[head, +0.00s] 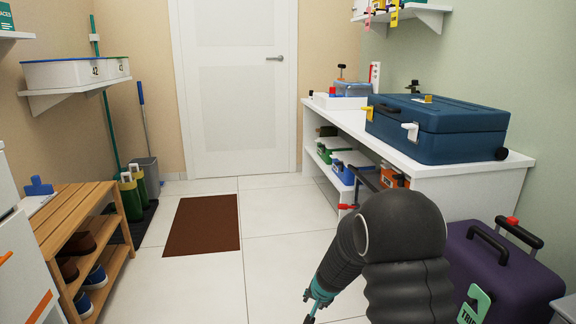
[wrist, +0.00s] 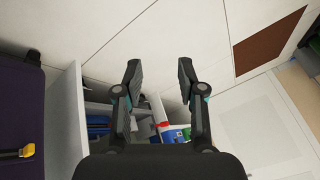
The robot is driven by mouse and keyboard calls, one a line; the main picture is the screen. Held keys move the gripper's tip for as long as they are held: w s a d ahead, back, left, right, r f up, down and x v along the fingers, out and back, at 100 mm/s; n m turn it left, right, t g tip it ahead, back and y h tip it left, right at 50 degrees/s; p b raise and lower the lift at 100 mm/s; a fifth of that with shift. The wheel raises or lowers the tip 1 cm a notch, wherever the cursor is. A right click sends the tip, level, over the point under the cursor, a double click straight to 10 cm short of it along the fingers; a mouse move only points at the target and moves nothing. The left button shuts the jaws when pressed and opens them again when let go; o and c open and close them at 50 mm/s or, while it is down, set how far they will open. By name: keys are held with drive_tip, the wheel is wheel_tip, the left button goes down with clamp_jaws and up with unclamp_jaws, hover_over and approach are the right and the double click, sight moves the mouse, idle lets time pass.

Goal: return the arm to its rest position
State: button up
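My gripper (wrist: 159,82) shows in the wrist view with its two dark fingers spread apart and nothing between them. Below the fingertips lies pale tiled floor, and part of a shelf unit with stored items is behind the fingers. In the head view my arm reaches out at the lower right, bent, with its dark links in front of the purple suitcase and bench. Only a small teal and dark part of the gripper end shows there, so the fingers cannot be made out in that view.
A wooden shoe rack (head: 75,214) is on the left. A brown mat (head: 203,225) lies on open floor before the white door (head: 235,85).

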drive_tip(key=s+d+r+n+p, duration=0.2)
drive_tip(key=s+d+r+p, duration=0.1)
drive_tip(key=s+r, duration=1.3)
drive_tip(key=s+d+r+n+h+p, duration=0.1)
drive_tip(key=s+d+r, duration=0.3)
drive_tip(key=s+r, duration=1.2)
drive_tip(key=s+n+p, duration=0.1)
drive_tip(key=s, duration=0.4)
drive_tip(key=shift+d+r+p, duration=0.3)
drive_tip(key=shift+p, duration=0.1)
drive_tip(key=shift+d, duration=0.15)
